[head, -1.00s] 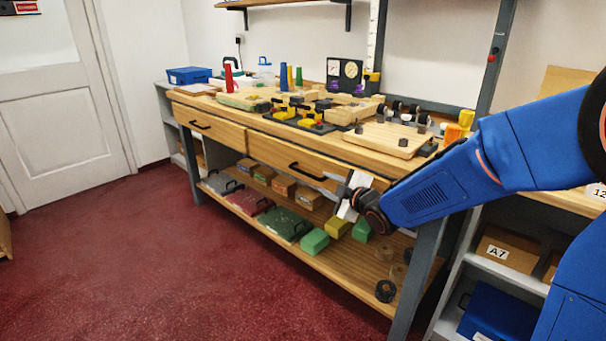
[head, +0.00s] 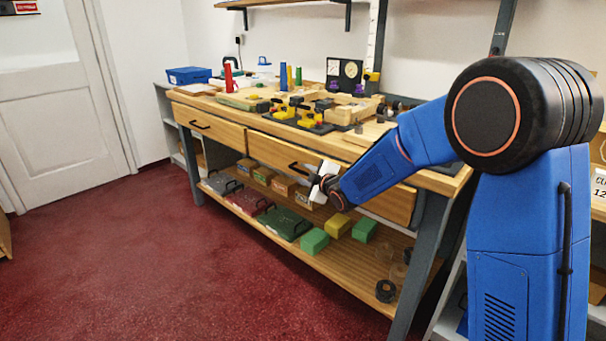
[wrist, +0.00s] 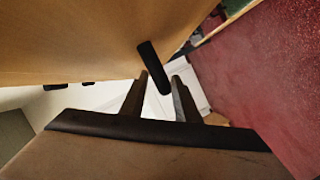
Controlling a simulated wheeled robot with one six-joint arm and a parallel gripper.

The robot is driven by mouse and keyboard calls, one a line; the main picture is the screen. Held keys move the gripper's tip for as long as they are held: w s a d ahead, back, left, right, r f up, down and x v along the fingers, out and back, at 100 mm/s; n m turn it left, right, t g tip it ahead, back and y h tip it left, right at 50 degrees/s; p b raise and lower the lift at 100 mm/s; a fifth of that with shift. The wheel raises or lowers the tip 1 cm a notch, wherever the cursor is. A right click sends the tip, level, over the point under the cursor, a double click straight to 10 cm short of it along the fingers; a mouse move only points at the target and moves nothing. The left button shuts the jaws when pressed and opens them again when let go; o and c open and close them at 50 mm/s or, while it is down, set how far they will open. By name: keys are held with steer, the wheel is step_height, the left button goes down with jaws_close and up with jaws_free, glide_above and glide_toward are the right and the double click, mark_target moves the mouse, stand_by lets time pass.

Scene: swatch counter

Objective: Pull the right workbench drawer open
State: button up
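The right workbench drawer (head: 270,150) has a light wood front and sits beside the left drawer in the bench. Its front looks about flush with the bench, so it appears closed. Its black bar handle (head: 297,168) shows in the head view, with its right end hidden by my gripper (head: 316,181). In the wrist view the handle (wrist: 152,62) reaches down between the two fingertips of my gripper (wrist: 160,78). The fingers are apart, with narrow gaps beside the handle; I cannot tell whether either touches it.
The left drawer (head: 210,126) is closed. Green and yellow blocks and several cases lie on the lower shelf (head: 345,262) below the drawers. Clamps and tools crowd the bench top. The red floor (head: 170,265) in front of the bench is clear.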

steer(key=shift+w+a+f, duration=0.1)
steer(key=shift+w+a, duration=0.15)
steer(key=shift+w, duration=0.15)
jaws_close()
steer(key=shift+s+a, duration=0.1)
steer(key=s+a, duration=1)
steer(key=s, duration=0.3)
steer(key=s+a, duration=1)
steer(key=s, duration=0.3)
steer(key=shift+s+a, duration=0.25)
steer(key=shift+a, duration=0.05)
jaws_free()
